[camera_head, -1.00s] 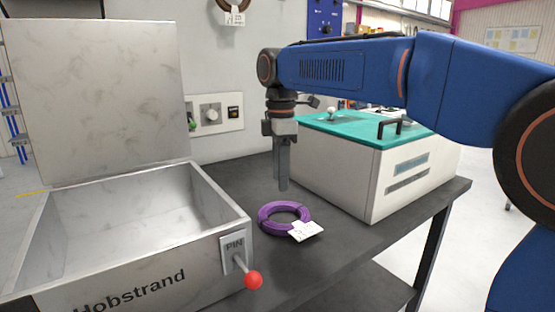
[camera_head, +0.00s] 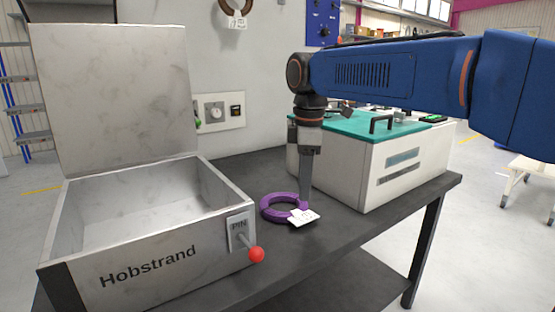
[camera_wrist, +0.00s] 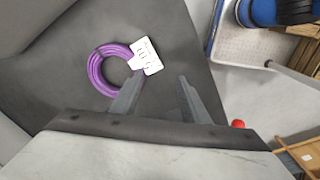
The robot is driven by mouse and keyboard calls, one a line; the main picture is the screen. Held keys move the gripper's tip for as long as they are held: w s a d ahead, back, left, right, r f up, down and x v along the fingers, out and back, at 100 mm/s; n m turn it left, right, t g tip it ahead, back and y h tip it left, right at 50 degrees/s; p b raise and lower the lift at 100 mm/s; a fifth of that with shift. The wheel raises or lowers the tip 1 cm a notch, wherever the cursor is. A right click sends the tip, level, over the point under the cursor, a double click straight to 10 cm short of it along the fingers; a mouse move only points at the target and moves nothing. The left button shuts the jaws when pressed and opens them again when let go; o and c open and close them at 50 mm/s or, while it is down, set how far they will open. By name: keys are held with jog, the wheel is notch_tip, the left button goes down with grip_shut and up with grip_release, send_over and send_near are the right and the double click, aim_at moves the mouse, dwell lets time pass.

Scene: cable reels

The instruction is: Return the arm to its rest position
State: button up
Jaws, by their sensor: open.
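My gripper (camera_head: 305,186) hangs from my blue arm and points down over the dark table. In the wrist view its two fingers (camera_wrist: 157,88) stand apart with nothing between them. A purple cable reel (camera_head: 280,207) with a white tag lies flat on the table. In the head view the fingertips overlap the reel's right side near the tag; I cannot tell if they touch. In the wrist view the reel (camera_wrist: 95,72) lies beyond the left finger, whose tip appears close to the tag (camera_wrist: 146,56).
An open metal box marked Hobstrand (camera_head: 150,268), with a raised lid and a red-knobbed lever (camera_head: 256,254), stands at left. A white case with a teal top (camera_head: 350,164) stands behind right. The dark table (camera_head: 350,222) is clear in front of it. A white bench (camera_head: 530,175) stands far right.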

jog(key=s+d+f+m+t, duration=0.2)
jog(key=s+d+f+m, duration=0.6)
jog(key=s+d, duration=0.3)
jog(key=s+d+f+m+t, duration=0.2)
jog(key=s+d+f+m, duration=0.7)
jog(key=s+d+f, duration=0.2)
jog(key=shift+s+d+f+m, duration=0.15)
jog(key=shift+s+d+m, duration=0.15)
jog(key=shift+s, duration=0.75)
jog(key=shift+c, duration=1.3)
jog(key=shift+d, duration=0.1)
